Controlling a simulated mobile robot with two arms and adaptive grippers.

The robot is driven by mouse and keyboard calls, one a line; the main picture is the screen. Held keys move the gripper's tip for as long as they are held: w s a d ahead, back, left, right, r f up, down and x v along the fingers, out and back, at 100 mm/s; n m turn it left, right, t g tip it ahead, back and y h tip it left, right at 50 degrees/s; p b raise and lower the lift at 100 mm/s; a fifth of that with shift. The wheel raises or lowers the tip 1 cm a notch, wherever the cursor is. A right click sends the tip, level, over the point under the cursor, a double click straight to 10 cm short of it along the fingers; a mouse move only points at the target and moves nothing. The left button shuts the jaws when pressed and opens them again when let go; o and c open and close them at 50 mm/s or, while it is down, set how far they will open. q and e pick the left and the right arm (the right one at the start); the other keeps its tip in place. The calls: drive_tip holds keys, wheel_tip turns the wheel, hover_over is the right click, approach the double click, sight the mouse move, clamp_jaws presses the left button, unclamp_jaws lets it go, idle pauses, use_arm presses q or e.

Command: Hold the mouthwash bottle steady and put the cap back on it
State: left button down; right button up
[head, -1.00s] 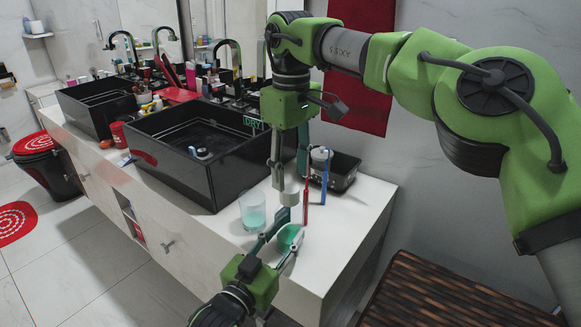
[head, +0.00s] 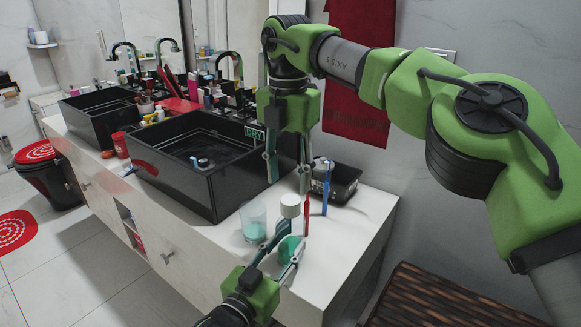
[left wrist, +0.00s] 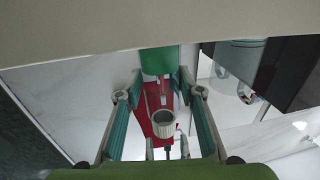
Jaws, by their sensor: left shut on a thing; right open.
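The mouthwash bottle (head: 291,249) shows green liquid and stands near the counter's right end. My left gripper (head: 294,235) is shut on it. The bottle's green part shows between my left fingers in the left wrist view (left wrist: 160,62). The white cap (head: 290,204) is above the green part, in line with it; it also shows in the left wrist view (left wrist: 163,124), with a dark round hollow.
A red toothbrush (head: 307,217) and a blue one (head: 326,190) stand upright behind, near a black tray (head: 344,181). A black vessel sink (head: 190,178) is at left. The counter front right is bare.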

sight(291, 199)
drive_tip(key=n, duration=0.4)
drive_tip(key=shift+r, duration=0.1)
drive_tip(key=n, duration=0.3)
drive_tip(key=shift+r+n, duration=0.1)
drive_tip(key=shift+n, duration=0.3)
drive_tip(key=n, duration=0.5)
drive_tip(key=shift+r, duration=0.2)
drive_tip(key=n, duration=0.7)
drive_tip(key=shift+r+n, duration=0.15)
drive_tip(key=shift+n, duration=0.15)
drive_tip(key=n, duration=0.5)
drive_tip(key=shift+w+d+r+n, duration=0.1)
drive_tip(key=shift+d+r+n, duration=0.1)
drive_tip(key=shift+n, duration=0.2)
drive_tip(key=shift+f, duration=0.1)
drive_tip(key=shift+f, duration=3.95)
